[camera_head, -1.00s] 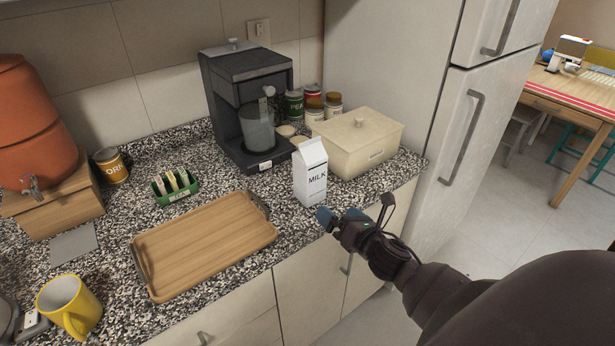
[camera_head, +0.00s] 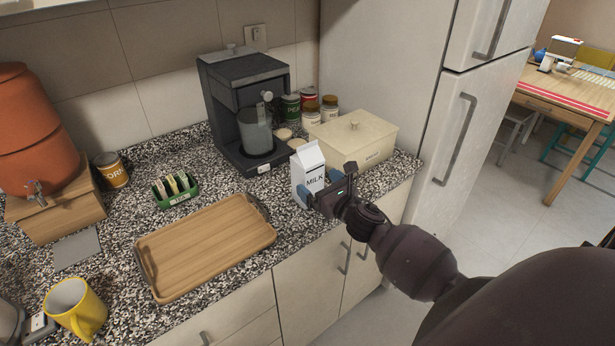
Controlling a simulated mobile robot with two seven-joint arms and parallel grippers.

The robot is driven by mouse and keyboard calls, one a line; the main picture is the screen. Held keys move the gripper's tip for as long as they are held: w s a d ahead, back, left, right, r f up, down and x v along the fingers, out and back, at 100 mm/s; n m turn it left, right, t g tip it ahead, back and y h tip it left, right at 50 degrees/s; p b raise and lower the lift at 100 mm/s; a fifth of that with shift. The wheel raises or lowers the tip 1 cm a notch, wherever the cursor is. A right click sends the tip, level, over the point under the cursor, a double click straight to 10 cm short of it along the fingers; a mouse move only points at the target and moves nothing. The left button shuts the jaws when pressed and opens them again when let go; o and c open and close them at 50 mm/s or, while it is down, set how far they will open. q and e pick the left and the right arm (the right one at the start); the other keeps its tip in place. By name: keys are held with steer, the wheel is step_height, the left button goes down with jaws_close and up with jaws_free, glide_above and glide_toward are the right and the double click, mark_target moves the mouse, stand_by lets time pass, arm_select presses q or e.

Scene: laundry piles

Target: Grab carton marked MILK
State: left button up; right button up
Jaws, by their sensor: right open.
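The white carton marked MILK (camera_head: 308,163) stands upright on the speckled counter, in front of the cream bread box and right of the coffee maker. My right gripper (camera_head: 318,190) is open at the carton's lower front right, with its blue-tipped fingers close around the lower part. I cannot tell whether they touch it. The gripper hides part of the carton's lower right side. My left gripper is not in view.
A cream lidded box (camera_head: 372,142) stands close behind and right of the carton. A black coffee maker (camera_head: 222,105) stands behind left. A wooden tray (camera_head: 205,245) lies left of the carton. A green tea holder (camera_head: 176,192) and yellow mug (camera_head: 75,306) are farther left. A fridge (camera_head: 440,130) bounds the right.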

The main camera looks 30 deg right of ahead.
mark_target(315, 182)
steer(key=w, duration=0.4)
steer(key=shift+w+a+f, duration=0.1)
steer(key=shift+w+a, duration=0.05)
steer(key=shift+a, duration=0.1)
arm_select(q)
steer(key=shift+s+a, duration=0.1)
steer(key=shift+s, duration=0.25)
arm_select(e)
steer(key=shift+w, duration=0.35)
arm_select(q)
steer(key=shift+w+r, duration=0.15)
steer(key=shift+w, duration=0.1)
arm_select(e)
steer(key=c, duration=1.4)
steer(key=shift+r+p, duration=0.35)
steer(key=shift+r, duration=0.2)
arm_select(q)
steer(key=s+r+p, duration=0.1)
steer(key=p, duration=0.1)
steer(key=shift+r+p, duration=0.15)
steer(key=shift+p, duration=0.15)
arm_select(e)
step_height(315, 182, up, 19)
